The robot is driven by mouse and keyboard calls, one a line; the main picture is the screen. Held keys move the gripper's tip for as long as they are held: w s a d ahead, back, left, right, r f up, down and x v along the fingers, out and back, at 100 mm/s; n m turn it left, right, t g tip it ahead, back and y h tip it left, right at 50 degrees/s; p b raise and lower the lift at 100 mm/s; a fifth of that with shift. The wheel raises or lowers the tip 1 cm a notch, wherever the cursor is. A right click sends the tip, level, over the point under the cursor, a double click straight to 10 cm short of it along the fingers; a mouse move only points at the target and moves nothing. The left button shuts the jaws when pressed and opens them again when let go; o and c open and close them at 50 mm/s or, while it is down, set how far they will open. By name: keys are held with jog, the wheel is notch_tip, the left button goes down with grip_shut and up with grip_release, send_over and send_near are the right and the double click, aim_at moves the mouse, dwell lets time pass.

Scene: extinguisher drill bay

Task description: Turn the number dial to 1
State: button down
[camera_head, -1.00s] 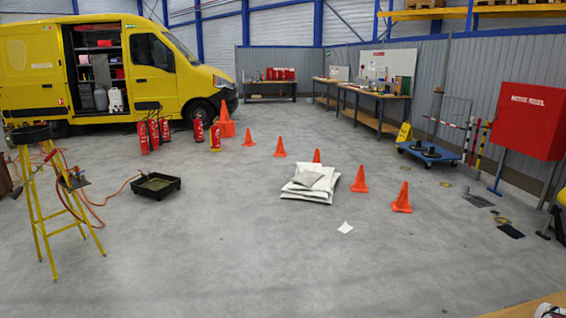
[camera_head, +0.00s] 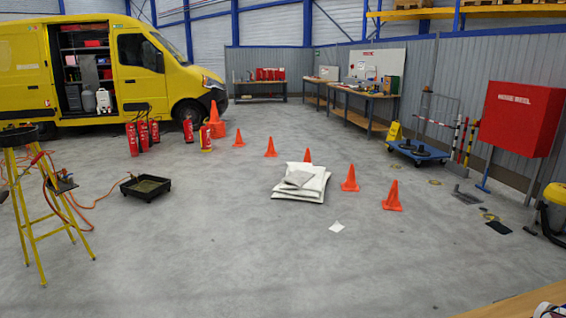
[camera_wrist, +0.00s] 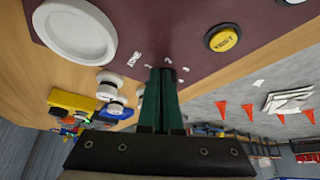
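The wrist view shows a maroon panel (camera_wrist: 165,25) on a wooden top. A yellow TEST button (camera_wrist: 222,39) is on it at upper right, and a large white round part (camera_wrist: 75,32) is at upper left. My gripper (camera_wrist: 162,72) has its two dark green fingers side by side, seemingly shut, with the tips at the panel's edge region. Small white marks sit around the fingertips, with a small dark part just beyond them. The fingers hide most of what is there, so I cannot tell whether it is the number dial or whether they touch it.
White round knobs (camera_wrist: 111,84) and a yellow block (camera_wrist: 72,103) are left of the fingers in the wrist view. In the head view, a wooden edge (camera_head: 515,305) shows at bottom right. Orange cones (camera_head: 392,196) and a white stack (camera_head: 301,183) stand on open floor.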

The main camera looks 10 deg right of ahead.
jog(key=shift+s+a, duration=0.25)
notch_tip(320, 180, up, 6)
dwell(0.4)
jog(key=f, duration=0.2)
jog(key=w+f, duration=0.1)
jog(key=f, duration=0.1)
jog(key=w+a+f, duration=0.1)
jog(key=f, duration=0.1)
jog(key=shift+w, duration=0.2)
jog(key=shift+d, duration=0.25)
dwell(0.7)
